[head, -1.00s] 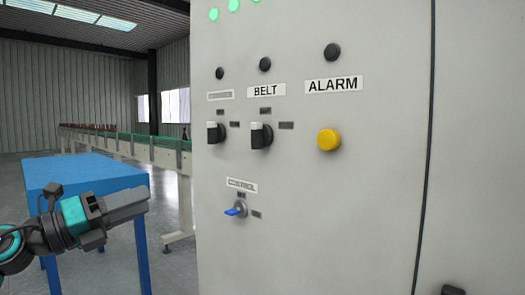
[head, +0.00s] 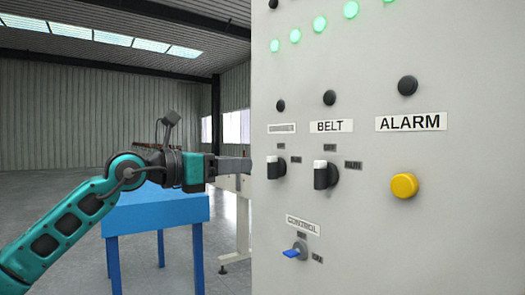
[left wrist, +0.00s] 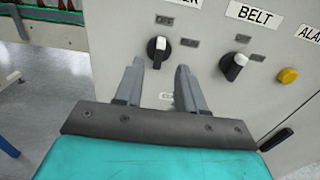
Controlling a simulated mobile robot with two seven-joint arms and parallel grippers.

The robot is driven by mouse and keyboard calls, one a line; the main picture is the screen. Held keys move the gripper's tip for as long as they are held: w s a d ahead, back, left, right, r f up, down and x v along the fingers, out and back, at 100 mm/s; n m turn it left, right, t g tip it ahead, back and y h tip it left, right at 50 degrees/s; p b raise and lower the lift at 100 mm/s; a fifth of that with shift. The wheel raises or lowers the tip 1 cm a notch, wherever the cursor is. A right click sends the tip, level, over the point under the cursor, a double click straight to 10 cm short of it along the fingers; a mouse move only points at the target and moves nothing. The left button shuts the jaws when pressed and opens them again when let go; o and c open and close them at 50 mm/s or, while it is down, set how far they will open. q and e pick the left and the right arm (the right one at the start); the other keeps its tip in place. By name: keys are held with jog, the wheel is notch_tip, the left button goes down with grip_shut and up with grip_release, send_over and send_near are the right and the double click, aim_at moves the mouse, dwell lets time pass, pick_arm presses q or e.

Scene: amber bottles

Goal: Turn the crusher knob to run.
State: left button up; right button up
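The crusher knob (head: 276,169) is a black selector with a white pointer on the grey panel (head: 470,200). Its label in the head view is too blurred to read; the left wrist view shows the label's end, "ER". In that view the knob (left wrist: 157,50) has its white mark at the top, towards the upper small plate. My left gripper (head: 247,166) is at knob height, just left of it. In the left wrist view the gripper (left wrist: 160,66) has its fingers apart, with the knob ahead of the gap; contact cannot be told. My right gripper is not in view.
The belt knob (head: 323,174) stands close to the right. A yellow alarm button (head: 404,186) is further right. A blue control key (head: 294,252) sits below. A blue table (head: 160,212) stands behind my left arm. A conveyor with bottles (left wrist: 60,18) runs beyond.

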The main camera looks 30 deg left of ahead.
aim_at(268, 163)
pick_arm(q)
jog(key=p+x, duration=0.3)
jog(key=x, duration=0.3)
jog(key=shift+r, duration=0.15)
jog(key=shift+w+d, duration=0.2)
jog(key=shift+w, duration=0.3)
jog(key=shift+c, duration=0.3)
grip_shut()
